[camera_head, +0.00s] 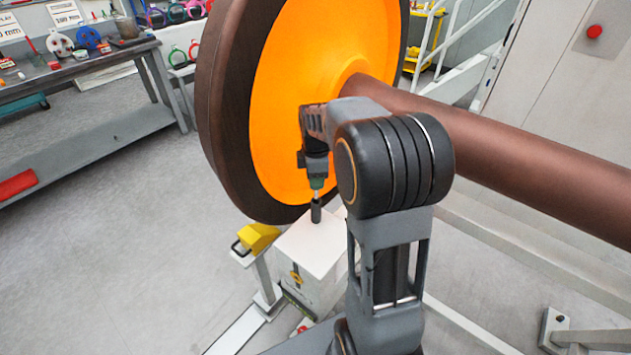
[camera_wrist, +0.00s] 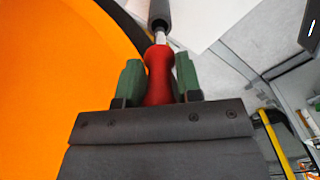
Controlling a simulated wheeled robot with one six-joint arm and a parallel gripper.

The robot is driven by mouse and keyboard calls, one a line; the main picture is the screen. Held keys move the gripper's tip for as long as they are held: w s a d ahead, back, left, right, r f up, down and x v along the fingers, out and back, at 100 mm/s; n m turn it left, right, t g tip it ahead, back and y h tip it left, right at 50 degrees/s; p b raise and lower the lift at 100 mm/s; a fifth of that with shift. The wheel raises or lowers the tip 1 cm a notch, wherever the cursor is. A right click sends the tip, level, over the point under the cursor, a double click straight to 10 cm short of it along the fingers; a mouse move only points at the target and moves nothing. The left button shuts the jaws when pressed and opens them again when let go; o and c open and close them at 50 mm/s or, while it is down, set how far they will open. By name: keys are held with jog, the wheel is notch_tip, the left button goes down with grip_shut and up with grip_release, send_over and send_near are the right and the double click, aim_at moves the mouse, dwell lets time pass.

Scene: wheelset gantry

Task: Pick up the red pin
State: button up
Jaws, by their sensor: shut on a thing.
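The red pin (camera_wrist: 159,72) shows in the wrist view between the two green fingertips of my gripper (camera_wrist: 160,82). The fingers are shut on its red body. A silver shaft and a dark cylindrical end (camera_wrist: 160,14) extend from the pin away from the gripper. In the head view my gripper (camera_head: 317,184) points down over a white box (camera_head: 312,245), in front of the orange wheel face (camera_head: 290,90). The dark end of the pin hangs below the fingers there. I cannot tell whether it touches the box top. The red body is mostly hidden in the head view.
The large wheel with its brown axle (camera_head: 540,165) stands close behind my arm. A yellow block (camera_head: 257,238) on a white post is left of the box. A workbench (camera_head: 90,66) stands at the back left. The floor at left is clear.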

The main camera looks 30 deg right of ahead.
notch_tip(320, 180, up, 29)
jog(key=p, duration=1.2)
jog(key=shift+r, duration=0.15)
dwell(0.6)
dwell(0.5)
